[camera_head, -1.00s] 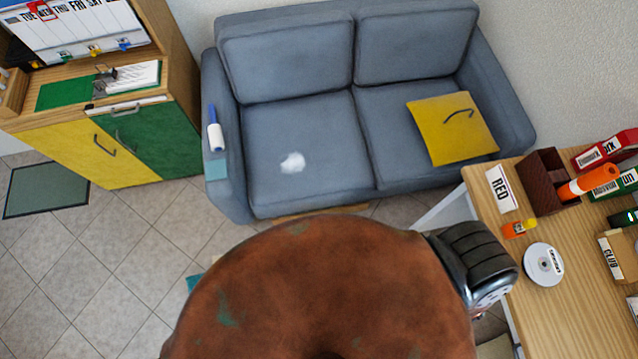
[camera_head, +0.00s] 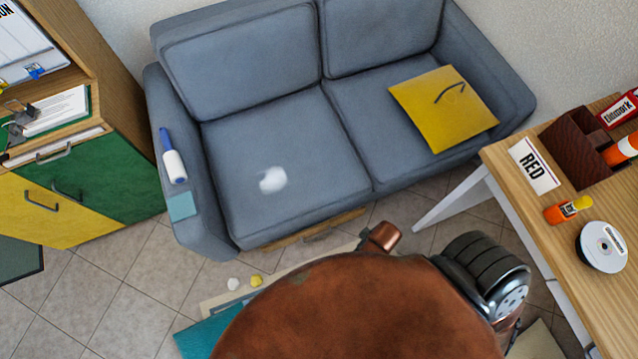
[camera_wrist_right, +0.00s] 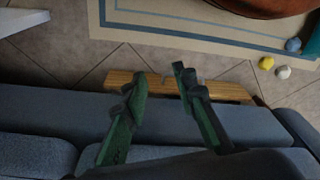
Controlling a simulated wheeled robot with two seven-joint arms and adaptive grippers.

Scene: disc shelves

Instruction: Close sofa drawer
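The blue-grey sofa (camera_head: 285,150) stands ahead of me in the head view. The wooden sofa drawer (camera_head: 300,236) shows as a narrow strip under the sofa's front edge. In the right wrist view the drawer front (camera_wrist_right: 225,91) is a wooden strip along the sofa base (camera_wrist_right: 60,110), with a thin handle near its right part. My right gripper (camera_wrist_right: 160,74) is open, with its two green-and-dark fingers apart in front of the drawer strip. I see nothing between the fingers; contact with the drawer cannot be told. My left gripper is in neither current view.
A wooden desk (camera_head: 590,290) stands to the right and a yellow-green cabinet (camera_head: 110,180) to the left. A bordered rug (camera_wrist_right: 200,22) lies before the sofa, with small yellow and white balls (camera_wrist_right: 267,63) nearby. A yellow cushion (camera_head: 443,107) lies on the sofa.

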